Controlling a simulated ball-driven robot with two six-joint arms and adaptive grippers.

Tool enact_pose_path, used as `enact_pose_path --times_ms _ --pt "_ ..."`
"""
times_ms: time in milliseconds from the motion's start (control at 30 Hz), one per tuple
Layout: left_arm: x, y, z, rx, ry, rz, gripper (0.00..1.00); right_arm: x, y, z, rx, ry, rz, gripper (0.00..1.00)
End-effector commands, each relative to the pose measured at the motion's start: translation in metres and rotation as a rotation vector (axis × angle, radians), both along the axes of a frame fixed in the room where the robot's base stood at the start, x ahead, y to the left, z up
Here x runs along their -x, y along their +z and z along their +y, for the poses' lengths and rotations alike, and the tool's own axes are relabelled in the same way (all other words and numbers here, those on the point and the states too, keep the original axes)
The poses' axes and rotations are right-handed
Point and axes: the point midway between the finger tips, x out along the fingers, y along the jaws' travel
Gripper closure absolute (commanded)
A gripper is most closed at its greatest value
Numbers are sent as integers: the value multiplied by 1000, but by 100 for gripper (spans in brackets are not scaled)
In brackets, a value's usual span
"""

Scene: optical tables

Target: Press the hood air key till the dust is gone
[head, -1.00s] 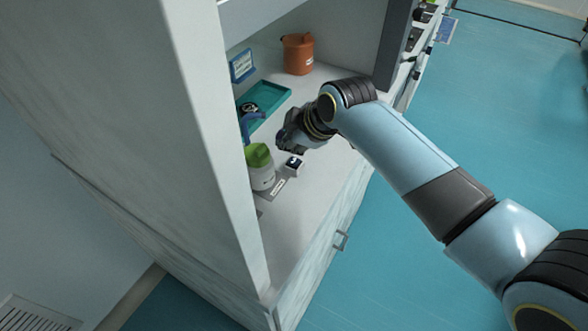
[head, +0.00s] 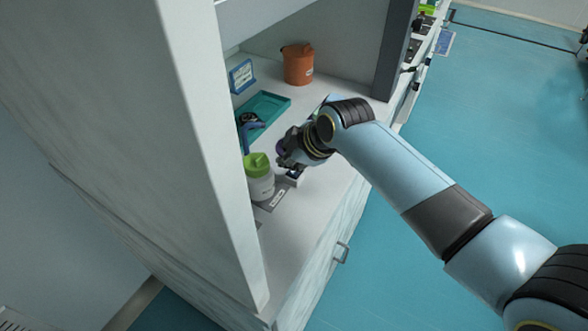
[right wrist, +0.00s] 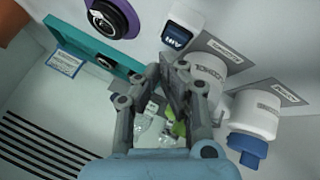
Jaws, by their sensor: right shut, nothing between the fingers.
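The air key is a small white block with a dark lettered face (right wrist: 174,38). In the head view the white block (head: 295,177) is partly hidden under my right gripper. My right gripper (head: 284,161) is inside the hood, shut and empty, its tips close above the key. In the right wrist view my gripper (right wrist: 172,66) has its tips just below the key's face; I cannot tell if they touch. A dark round part with a purple ring (right wrist: 117,16) stands beside the key. I cannot make out dust on it. My left gripper is not in view.
A green-capped white bottle (head: 259,182) stands left of the key. A blue-capped bottle (right wrist: 251,120) shows in the wrist view. A teal tray (head: 275,102), an orange container (head: 298,66) and a blue-framed sign (head: 241,76) are farther back. The hood's side wall (head: 205,130) is at left.

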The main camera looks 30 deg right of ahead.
Motion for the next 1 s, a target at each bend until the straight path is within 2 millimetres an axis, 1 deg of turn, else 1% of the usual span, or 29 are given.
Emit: enact_pose_path --times_ms 567,833,1000 --pt "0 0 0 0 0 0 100 0 0 0 0 0 0 100" --pt "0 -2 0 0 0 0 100 0 -7 0 0 0 1 100" --pt "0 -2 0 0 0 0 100 0 -8 0 0 0 0 100"
